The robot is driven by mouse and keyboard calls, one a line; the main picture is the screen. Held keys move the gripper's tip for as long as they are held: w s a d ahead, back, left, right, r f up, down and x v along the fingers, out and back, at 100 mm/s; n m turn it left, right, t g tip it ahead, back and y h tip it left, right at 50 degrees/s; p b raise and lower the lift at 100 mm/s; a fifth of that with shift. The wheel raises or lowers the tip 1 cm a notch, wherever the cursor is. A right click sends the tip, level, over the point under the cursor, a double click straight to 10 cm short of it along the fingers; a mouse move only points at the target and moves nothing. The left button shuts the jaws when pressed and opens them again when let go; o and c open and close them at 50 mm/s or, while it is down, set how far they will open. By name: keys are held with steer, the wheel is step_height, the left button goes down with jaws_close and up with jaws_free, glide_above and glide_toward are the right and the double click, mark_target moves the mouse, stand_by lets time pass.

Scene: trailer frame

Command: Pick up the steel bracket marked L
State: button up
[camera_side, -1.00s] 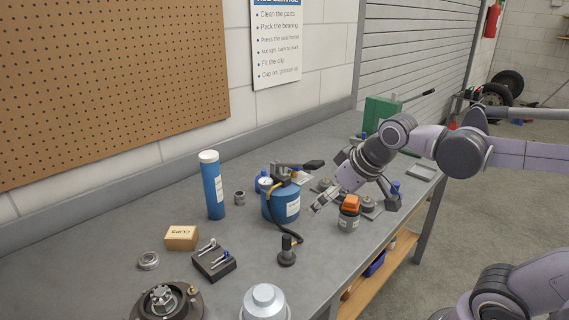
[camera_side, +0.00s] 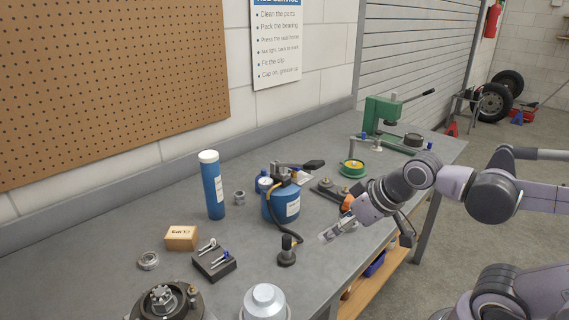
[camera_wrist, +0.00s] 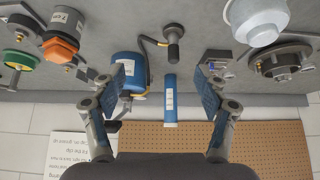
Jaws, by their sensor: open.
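I cannot make out a steel bracket marked L in either view. My gripper (camera_side: 331,234) is open and empty above the front part of the grey bench, right of the small black post. In the wrist view its two blue-faced fingers (camera_wrist: 159,92) stand wide apart, with the blue tube between them in the picture but farther off. A dark holder with small metal parts (camera_side: 327,191) lies behind my gripper in the side view; its parts are too small to identify. My wrist partly hides the orange-capped jar (camera_side: 347,203) there.
A blue tank (camera_side: 283,206), blue tube (camera_side: 212,187), black post (camera_side: 287,252), black block (camera_side: 214,264) and cardboard box (camera_side: 181,238) stand on the bench (camera_side: 120,275). A green press (camera_side: 378,115) is at the back. Bare bench lies between the post and gripper.

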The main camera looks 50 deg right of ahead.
steer(key=w+d+r, duration=0.3)
steer(key=w+r, duration=0.4)
steer(key=r, duration=0.4)
steer(key=w+d+r+g, duration=0.25)
steer(key=w+d, duration=0.75)
steer(key=w, duration=0.5)
steer(key=w+d+f+n, duration=0.1)
steer(key=w+d+f, duration=0.4)
steer(key=d, duration=0.3)
steer(key=w+d+f+n, duration=0.1)
steer(key=w+d+f, duration=0.4)
steer(key=d, duration=0.4)
steer(key=shift+y, duration=0.3)
steer(key=x, duration=0.3)
steer(key=s+x, duration=0.1)
steer(key=x, duration=0.3)
steer(key=s+f+x, duration=0.1)
steer(key=x, duration=0.3)
steer(key=shift+x, duration=3.15)
steer(key=shift+s+f, duration=0.1)
steer(key=shift+s, duration=0.1)
steer(key=shift+c, duration=0.3)
steer(key=c, duration=1.5)
